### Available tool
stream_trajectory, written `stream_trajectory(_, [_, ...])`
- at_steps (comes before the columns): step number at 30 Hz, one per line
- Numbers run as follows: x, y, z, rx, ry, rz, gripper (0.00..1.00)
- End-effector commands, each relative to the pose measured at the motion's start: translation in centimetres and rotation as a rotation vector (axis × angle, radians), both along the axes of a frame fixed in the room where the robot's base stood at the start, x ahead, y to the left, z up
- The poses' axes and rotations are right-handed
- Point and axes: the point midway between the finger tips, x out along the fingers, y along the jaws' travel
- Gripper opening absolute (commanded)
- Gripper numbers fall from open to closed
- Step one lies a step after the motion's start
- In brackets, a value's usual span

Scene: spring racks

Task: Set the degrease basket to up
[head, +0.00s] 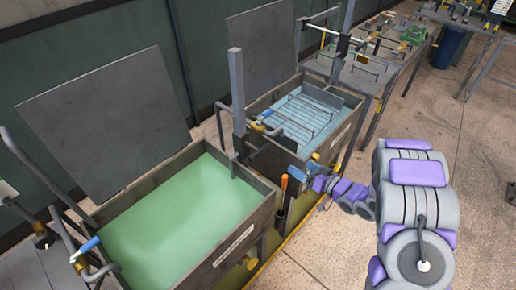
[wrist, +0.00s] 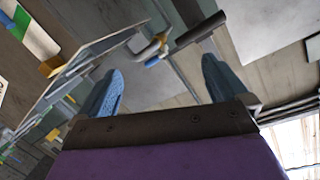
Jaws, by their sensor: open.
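A tank of green liquid (head: 185,215) stands in the front middle of the head view. No basket shows in it, and I cannot read its label. Behind it, a tank of pale blue liquid (head: 275,138) has a wire basket (head: 305,112) near its surface. I cannot tell which tank is the degrease one. A blue-and-yellow lever handle (head: 85,246) is at the green tank's left side, and a similar one (head: 262,119) is by the grey post. My gripper (head: 312,170) is beside the tanks' right side. In the wrist view my gripper (wrist: 160,82) is open and empty; a blue-tipped lever (wrist: 153,58) shows beyond its fingers.
Grey lids (head: 105,125) stand open behind the tanks. A grey post (head: 237,95) rises between them. An orange-handled tool (head: 284,184) hangs by the green tank's corner. A bench with parts (head: 375,70) is at the back.

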Motion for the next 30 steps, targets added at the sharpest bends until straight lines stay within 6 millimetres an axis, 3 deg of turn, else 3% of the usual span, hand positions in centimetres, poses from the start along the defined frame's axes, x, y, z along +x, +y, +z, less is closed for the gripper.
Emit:
stream_trajectory(6, [-2.3,3.7,0.2,0.204,-0.011,0.081,1.00])
stream_trajectory(11, [-2.3,4.7,0.5,0.237,-0.016,0.095,1.00])
stream_trajectory(20, [0.4,6.5,0.6,0.252,-0.020,0.095,1.00])
stream_trajectory(30, [4.0,12.6,0.5,0.240,-0.018,0.098,1.00])
